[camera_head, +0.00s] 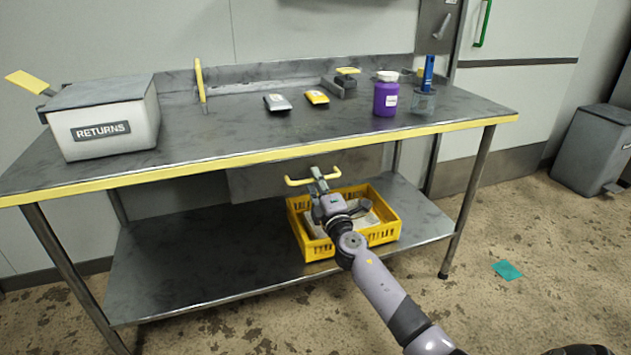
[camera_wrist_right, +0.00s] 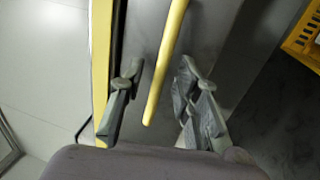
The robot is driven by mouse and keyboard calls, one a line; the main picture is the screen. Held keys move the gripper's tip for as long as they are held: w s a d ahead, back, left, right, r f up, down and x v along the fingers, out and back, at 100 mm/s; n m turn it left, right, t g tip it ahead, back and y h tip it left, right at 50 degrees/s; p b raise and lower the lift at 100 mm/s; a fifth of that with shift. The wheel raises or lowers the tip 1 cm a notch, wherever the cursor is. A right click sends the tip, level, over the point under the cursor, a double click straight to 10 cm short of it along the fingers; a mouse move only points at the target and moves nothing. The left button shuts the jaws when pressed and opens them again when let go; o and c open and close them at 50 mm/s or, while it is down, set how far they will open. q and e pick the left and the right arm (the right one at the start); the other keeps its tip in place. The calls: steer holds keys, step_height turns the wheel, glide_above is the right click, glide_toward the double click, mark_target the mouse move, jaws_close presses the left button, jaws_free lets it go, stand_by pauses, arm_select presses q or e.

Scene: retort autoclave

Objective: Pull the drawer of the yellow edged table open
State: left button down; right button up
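The yellow edged table (camera_head: 240,158) is a grey metal worktable with a yellow strip along its front edge. Its drawer (camera_head: 250,182) is a grey front under the tabletop, with a yellow bar handle (camera_head: 298,182). My right gripper (camera_head: 317,178) is at the handle. In the right wrist view the yellow handle (camera_wrist_right: 165,70) runs between the two spread fingers of the right gripper (camera_wrist_right: 155,100), with gaps on both sides. The drawer looks closed, flush under the top. My left gripper is not in view.
A yellow crate (camera_head: 385,236) stands on the lower shelf (camera_head: 200,270), behind my right arm. On the tabletop are a white RETURNS bin (camera_head: 110,145), a purple bottle (camera_head: 385,98) and several small items. A grey bin (camera_head: 590,150) stands at right. The front floor is mostly clear.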

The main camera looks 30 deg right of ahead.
steer(key=shift+w+d+r, duration=0.1)
steer(key=shift+w, duration=0.3)
jaws_close()
stand_by(0.7)
